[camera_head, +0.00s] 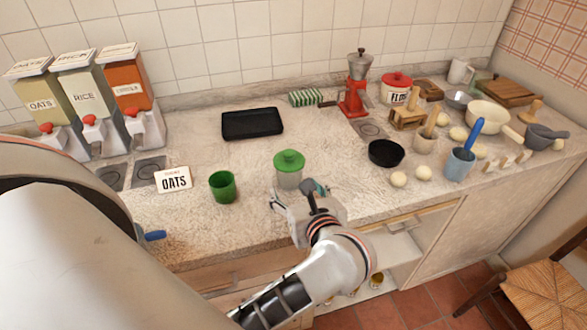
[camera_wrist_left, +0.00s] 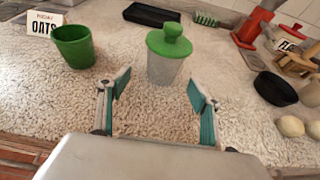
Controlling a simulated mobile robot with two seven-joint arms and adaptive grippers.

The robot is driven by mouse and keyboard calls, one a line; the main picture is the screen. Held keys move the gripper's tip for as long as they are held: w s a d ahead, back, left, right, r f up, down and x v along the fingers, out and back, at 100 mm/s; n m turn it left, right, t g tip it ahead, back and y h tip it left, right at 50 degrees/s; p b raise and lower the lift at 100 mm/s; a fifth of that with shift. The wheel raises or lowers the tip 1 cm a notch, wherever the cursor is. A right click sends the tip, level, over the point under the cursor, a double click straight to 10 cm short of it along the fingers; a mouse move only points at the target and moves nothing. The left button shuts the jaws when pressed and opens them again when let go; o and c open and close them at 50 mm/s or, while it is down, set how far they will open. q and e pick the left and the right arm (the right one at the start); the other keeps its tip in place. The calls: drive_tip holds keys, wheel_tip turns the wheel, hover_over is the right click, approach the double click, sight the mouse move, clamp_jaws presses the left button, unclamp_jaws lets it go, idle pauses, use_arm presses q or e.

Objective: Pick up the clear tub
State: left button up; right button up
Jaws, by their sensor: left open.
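The clear tub (camera_head: 288,179) has a green lid with a knob and stands upright on the counter near the middle of the head view. In the left wrist view the clear tub (camera_wrist_left: 165,66) stands straight ahead, a little beyond the fingertips. My left gripper (camera_head: 296,195) is just in front of the tub on its near side. In the wrist view its two fingers (camera_wrist_left: 157,92) are spread apart, with only bare counter between them. The gripper does not appear to touch the tub. My right gripper is not in view.
A green cup (camera_head: 223,187) stands left of the tub, beside an OATS card (camera_head: 173,179). A black tray (camera_head: 252,123) lies behind. A black bowl (camera_head: 386,153) and two pale balls are to the right. Dispensers (camera_head: 90,95) stand at the back left.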

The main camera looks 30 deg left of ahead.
use_arm(q)
drive_tip(key=shift+w+f, duration=0.1)
drive_tip(key=shift+f, duration=0.05)
drive_tip(key=x, duration=0.7)
drive_tip(key=shift+w+a+r+p, duration=0.1)
drive_tip(key=shift+w+r+p, duration=0.2)
drive_tip(key=shift+p, duration=0.1)
drive_tip(key=shift+f, duration=0.1)
drive_tip(key=c, duration=1.2)
